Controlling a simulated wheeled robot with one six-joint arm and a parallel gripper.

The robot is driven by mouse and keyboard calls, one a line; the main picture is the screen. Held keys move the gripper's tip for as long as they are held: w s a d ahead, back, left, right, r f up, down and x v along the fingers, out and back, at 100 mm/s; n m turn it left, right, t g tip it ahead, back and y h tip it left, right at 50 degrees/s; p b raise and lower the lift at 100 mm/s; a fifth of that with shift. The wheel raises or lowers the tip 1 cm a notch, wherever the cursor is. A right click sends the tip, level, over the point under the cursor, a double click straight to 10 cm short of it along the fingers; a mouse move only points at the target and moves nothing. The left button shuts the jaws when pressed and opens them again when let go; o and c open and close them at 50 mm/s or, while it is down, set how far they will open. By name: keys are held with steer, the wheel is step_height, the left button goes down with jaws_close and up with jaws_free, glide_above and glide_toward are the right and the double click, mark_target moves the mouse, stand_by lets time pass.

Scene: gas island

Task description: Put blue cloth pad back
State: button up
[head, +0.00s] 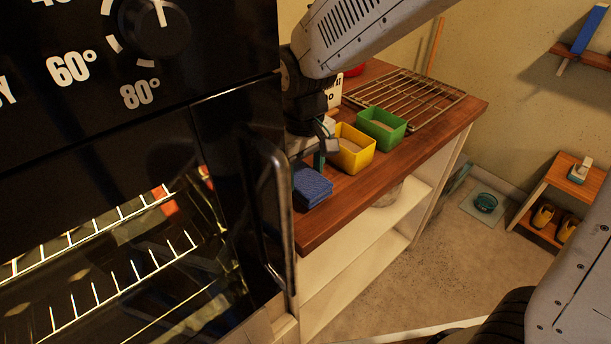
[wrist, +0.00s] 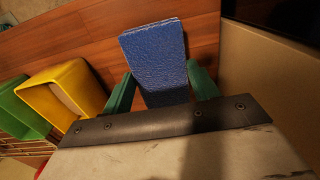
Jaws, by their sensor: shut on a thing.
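The blue cloth pad (head: 312,187) is at the near left end of the wooden counter (head: 345,205), beside the oven. It also shows in the wrist view (wrist: 155,55), between the two green fingers of my gripper (wrist: 162,84). My gripper (head: 317,160) is shut on the pad, with a finger on each side of it. The pad is at or just above the counter top; I cannot tell whether it touches. One finger is mostly hidden in the head view.
A yellow bin (head: 352,150) and a green bin (head: 378,128) stand beside my gripper. A wire rack (head: 408,97) lies farther back. The black oven (head: 130,180) and its handle (head: 277,215) are close on the left. The counter's front strip is clear.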

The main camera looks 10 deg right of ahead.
mark_target(304, 176)
steer(key=shift+f, duration=0.95)
steer(key=o, duration=0.9)
step_height(304, 176, up, 12)
steer(key=s+d+r+m, duration=0.3)
steer(key=s+d, duration=0.4)
steer(key=d, duration=0.5)
steer(key=s+d+m, duration=0.1)
steer(key=s+d, duration=0.2)
steer(key=s, duration=0.1)
steer(key=s+d+f+m, duration=0.1)
steer(key=s+d, duration=0.2)
steer(key=s, duration=0.1)
steer(key=s+d+f+m+t, duration=0.1)
steer(key=s+d, duration=0.2)
steer(key=s, duration=0.1)
steer(key=shift+s+m, duration=0.15)
steer(key=shift+m, duration=0.25)
